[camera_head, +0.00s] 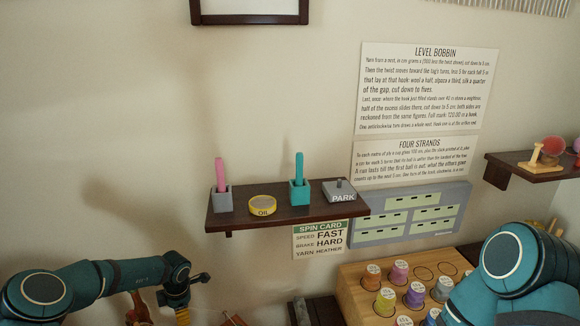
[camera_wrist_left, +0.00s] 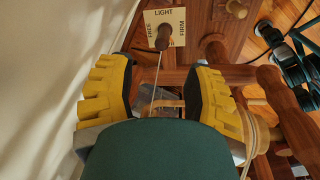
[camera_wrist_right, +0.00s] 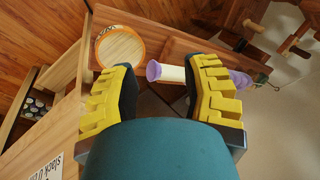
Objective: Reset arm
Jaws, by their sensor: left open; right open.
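My left arm (camera_head: 95,283) comes in low at the left of the head view, bent, with its gripper (camera_head: 182,297) pointing down near the bottom edge. In the left wrist view the left gripper (camera_wrist_left: 160,92) has its yellow fingers apart and nothing held between them. My right arm (camera_head: 515,262) fills the lower right of the head view; its gripper is hidden there. In the right wrist view the right gripper (camera_wrist_right: 164,85) has its fingers spread. A white bobbin with purple ends (camera_wrist_right: 174,73) shows beyond and between them, not visibly gripped.
A dark wall shelf (camera_head: 285,216) holds a pink-handled tool, a teal one, a yellow tin and a PARK block. A wooden rack (camera_head: 355,290) with several yarn spools stands near my right arm. A LIGHT card (camera_wrist_left: 165,27) and wooden parts lie below my left gripper. A round disc (camera_wrist_right: 120,47) lies near my right.

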